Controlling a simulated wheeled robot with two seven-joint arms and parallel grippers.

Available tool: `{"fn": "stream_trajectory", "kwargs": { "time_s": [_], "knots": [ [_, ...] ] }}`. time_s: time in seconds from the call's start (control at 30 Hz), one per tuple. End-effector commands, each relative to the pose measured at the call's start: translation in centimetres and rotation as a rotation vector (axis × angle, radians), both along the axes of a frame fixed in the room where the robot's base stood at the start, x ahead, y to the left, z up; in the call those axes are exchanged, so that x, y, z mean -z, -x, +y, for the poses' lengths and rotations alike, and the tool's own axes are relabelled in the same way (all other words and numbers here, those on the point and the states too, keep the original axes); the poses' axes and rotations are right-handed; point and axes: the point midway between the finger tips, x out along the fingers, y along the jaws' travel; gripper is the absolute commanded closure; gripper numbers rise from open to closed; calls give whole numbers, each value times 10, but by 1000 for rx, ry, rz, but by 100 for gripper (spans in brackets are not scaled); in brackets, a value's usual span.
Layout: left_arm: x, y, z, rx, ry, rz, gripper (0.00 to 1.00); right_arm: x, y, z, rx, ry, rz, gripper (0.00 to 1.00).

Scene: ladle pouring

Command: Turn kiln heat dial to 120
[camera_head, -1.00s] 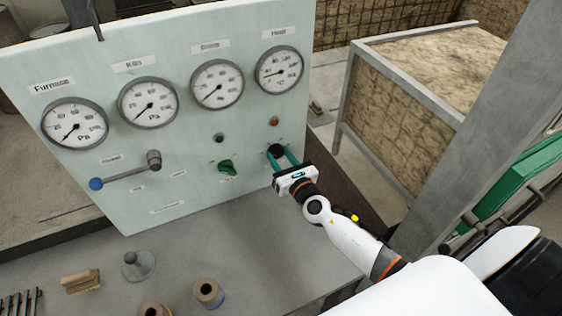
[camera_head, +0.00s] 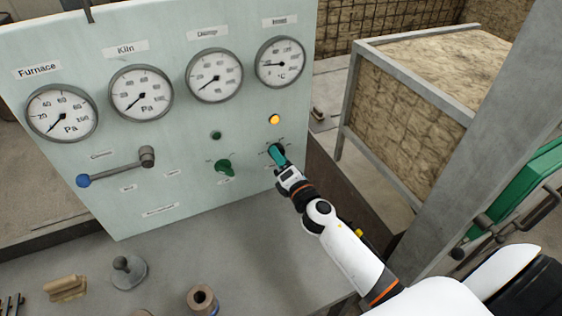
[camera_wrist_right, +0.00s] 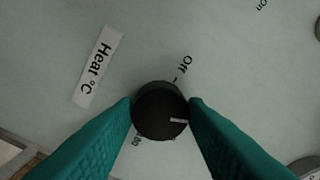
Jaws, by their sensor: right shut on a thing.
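The heat dial is a round black knob (camera_wrist_right: 160,110) on the pale green panel (camera_head: 150,222). In the head view the right gripper (camera_head: 277,156) is at the panel's lower right and mostly covers the knob. The °C gauge (camera_head: 280,63) above has its needle pointing left. The lamp (camera_head: 274,119) between them glows yellow. My left gripper is out of view.
A green knob (camera_head: 225,167) sits left of the heat dial. A lever with a blue end (camera_head: 83,181) is farther left. Three Pa gauges line the panel's top. A wooden-handled tool (camera_head: 65,288), a grey knobbed piece (camera_head: 128,272) and a spool (camera_head: 202,300) stand on the table.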

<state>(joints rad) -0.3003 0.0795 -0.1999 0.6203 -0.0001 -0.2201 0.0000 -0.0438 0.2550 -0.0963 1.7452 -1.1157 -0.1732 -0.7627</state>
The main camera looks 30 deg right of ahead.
Motion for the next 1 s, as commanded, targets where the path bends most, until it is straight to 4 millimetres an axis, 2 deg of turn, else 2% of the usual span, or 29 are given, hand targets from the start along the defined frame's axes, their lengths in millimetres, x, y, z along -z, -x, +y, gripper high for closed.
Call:
{"fn": "stream_trajectory", "kwargs": {
  "time_s": [0.6,1.0],
  "knots": [
    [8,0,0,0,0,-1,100,-1,0,1,0,-574,-34,84],
    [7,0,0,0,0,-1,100,-2,0,2,0,-810,-48,84]
  ]
}}
